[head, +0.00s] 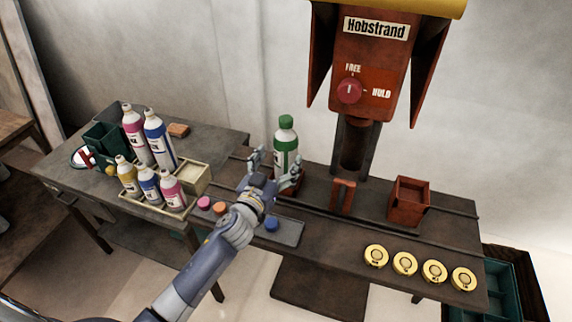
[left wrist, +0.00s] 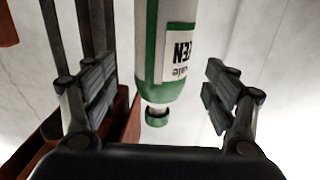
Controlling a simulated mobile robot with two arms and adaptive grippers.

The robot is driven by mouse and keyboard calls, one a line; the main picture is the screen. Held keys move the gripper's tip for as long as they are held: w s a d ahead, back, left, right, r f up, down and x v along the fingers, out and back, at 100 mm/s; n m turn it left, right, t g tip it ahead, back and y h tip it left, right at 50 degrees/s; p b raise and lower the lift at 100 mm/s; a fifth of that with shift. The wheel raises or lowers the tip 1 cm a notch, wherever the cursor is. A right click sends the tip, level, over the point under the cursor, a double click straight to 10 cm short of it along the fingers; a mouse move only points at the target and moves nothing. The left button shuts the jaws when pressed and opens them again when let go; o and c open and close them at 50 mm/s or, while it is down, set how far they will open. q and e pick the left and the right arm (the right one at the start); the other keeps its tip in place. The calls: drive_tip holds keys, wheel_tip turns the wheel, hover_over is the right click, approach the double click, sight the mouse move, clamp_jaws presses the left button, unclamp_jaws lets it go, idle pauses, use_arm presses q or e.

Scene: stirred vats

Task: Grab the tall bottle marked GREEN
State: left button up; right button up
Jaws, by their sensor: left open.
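The tall white bottle with green bands and a green cap (head: 285,147) stands upright on the dark bench, close to the red machine. In the left wrist view my left gripper (left wrist: 167,92) has a clear gap to the bottle on both sides. The bottle's lower part is hidden by the gripper in the head view. My right gripper is not in view.
The red Hobstrand machine (head: 371,65) rises right of the bottle, with a knob (head: 349,91) and a small red box (head: 408,201) nearby. Several yellow discs (head: 404,263) lie at front right.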

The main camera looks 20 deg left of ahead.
sight(286, 146)
use_arm(q)
drive_tip(key=shift+w+d+p, duration=0.2)
drive_tip(key=shift+w+p, duration=0.3)
drive_tip(key=shift+w, duration=2.4)
clamp_jaws()
drive_tip(key=shift+r, duration=0.15)
